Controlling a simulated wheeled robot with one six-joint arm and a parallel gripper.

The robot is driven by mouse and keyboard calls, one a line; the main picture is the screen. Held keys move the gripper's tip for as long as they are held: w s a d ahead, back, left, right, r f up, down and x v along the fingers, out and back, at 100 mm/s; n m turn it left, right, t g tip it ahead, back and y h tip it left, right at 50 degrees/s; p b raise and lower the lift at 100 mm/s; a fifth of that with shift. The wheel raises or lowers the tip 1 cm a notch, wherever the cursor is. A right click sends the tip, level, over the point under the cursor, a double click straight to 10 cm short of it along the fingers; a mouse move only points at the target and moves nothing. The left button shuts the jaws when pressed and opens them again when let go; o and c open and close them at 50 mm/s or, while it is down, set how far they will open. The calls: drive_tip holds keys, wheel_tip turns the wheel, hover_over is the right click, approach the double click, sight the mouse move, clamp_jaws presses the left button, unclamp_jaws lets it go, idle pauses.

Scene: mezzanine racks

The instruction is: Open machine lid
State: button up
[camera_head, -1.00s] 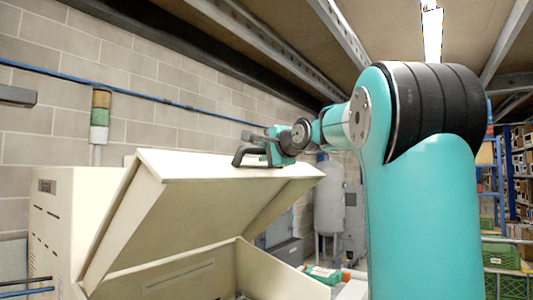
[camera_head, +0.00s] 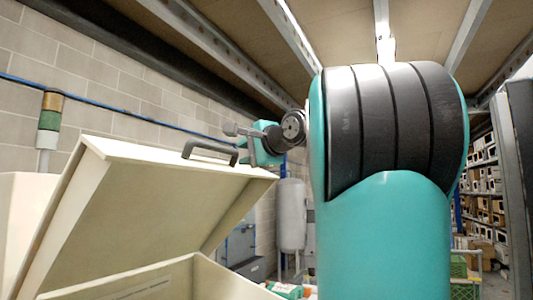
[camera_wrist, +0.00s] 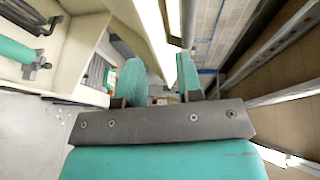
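The machine's cream lid (camera_head: 130,190) stands raised at a slant above its cream body (camera_head: 150,283) in the head view, with the inside partly showing below. A dark bar handle (camera_head: 210,150) is fixed near the lid's upper edge. My gripper (camera_head: 247,143) is just right of the handle, close to the lid's upper corner, and looks apart from the handle. In the wrist view my gripper (camera_wrist: 160,78) has its two teal fingers spread with a gap between them and nothing held.
A block wall with a blue pipe (camera_head: 110,107) runs behind the machine. A signal light (camera_head: 49,120) stands at the left. A grey tank (camera_head: 291,215) stands behind, and loaded shelves (camera_head: 483,195) are at the right. Ceiling beams pass overhead.

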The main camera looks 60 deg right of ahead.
drive_tip(key=v, duration=0.7)
drive_tip(key=shift+s+b, duration=0.4)
drive_tip(key=shift+a+r, duration=0.1)
